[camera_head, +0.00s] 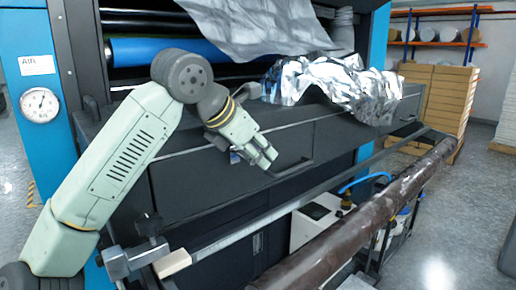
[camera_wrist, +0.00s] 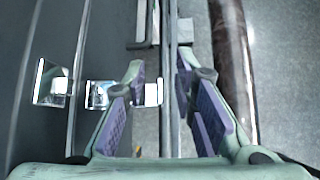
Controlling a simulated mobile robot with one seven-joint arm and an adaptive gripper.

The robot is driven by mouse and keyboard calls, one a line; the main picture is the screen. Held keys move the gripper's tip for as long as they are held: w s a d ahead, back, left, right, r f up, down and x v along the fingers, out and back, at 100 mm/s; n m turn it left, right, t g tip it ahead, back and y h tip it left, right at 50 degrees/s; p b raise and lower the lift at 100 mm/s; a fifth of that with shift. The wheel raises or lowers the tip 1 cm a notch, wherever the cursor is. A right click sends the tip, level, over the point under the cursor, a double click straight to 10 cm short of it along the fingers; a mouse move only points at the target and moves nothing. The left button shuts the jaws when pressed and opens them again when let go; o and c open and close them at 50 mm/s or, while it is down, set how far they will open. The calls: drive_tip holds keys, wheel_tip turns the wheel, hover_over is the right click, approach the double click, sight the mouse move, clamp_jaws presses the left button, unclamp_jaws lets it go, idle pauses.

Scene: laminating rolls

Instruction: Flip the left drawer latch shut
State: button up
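My gripper (camera_head: 268,160) is in front of the dark drawer front (camera_head: 190,183), near its handle (camera_head: 292,168). In the wrist view my gripper (camera_wrist: 160,68) is open, with purple pads apart and nothing held between them. A small shiny latch part (camera_head: 235,157) shows just left of my gripper, partly hidden by it. In the wrist view a bright metal plate (camera_wrist: 52,83) lies at the left, with another latch piece (camera_wrist: 100,94) beside the left finger and a third bright piece (camera_wrist: 152,94) just right of that finger. I cannot tell the latch's exact position.
A long metal rail (camera_head: 250,228) and a dark wrapped roll (camera_head: 375,220) run in front of the drawer. Crumpled silver film (camera_head: 340,85) lies on the machine above. Stacked boxes (camera_head: 450,100) stand at the right. The floor there is partly free.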

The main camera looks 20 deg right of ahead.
drive_tip(key=shift+c, duration=0.2)
clamp_jaws()
idle(0.4)
